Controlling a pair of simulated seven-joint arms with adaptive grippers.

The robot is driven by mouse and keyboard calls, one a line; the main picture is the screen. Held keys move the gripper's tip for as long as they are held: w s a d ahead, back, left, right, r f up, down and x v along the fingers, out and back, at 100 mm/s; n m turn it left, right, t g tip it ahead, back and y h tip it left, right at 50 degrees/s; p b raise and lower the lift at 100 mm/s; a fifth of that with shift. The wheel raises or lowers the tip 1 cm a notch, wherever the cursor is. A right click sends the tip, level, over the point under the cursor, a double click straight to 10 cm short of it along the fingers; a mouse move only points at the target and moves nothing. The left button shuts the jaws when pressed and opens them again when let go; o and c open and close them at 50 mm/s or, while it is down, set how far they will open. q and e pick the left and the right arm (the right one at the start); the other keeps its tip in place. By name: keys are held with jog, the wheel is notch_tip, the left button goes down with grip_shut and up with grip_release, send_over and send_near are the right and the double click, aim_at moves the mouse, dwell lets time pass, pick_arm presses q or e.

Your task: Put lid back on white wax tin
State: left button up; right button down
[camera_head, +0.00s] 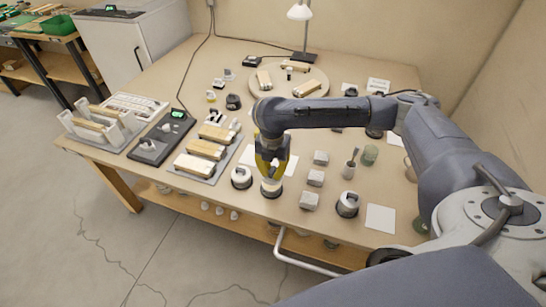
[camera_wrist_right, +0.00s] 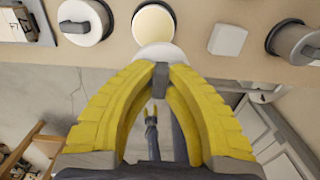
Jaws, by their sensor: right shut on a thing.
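My right gripper (camera_head: 271,168) is above the front edge of the bench, pointing down. In the wrist view its yellow fingers (camera_wrist_right: 160,76) are closed on the small grey grip of a white round lid (camera_wrist_right: 157,53). The white wax tin (camera_head: 271,191) stands upright right below the gripper in the head view. In the wrist view its pale cream top (camera_wrist_right: 153,25) shows uncovered just beyond the lid. The lid overlaps the tin's near edge in that view; I cannot tell whether they touch. My left gripper does not show in the head view.
A lidded tin (camera_head: 241,178) stands close left of the wax tin, and another (camera_head: 347,204) to the right. A tray of wooden-topped items (camera_head: 207,150) lies left. A round board (camera_head: 290,82) and lamp (camera_head: 300,12) are behind.

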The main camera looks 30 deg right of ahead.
jog(key=shift+w+d+f, duration=0.15)
jog(key=shift+w+f, duration=0.35)
jog(key=shift+w, duration=0.05)
jog(key=shift+w+d+f, duration=0.15)
jog(key=shift+w+f, duration=0.3)
jog(key=shift+w, duration=0.1)
jog(key=shift+w+d, duration=0.25)
jog(key=shift+w, duration=0.1)
jog(key=shift+f, duration=3.1)
jog(key=shift+f, duration=0.2)
jog(key=c, duration=0.8)
grip_release()
jog(key=shift+r, duration=3.5)
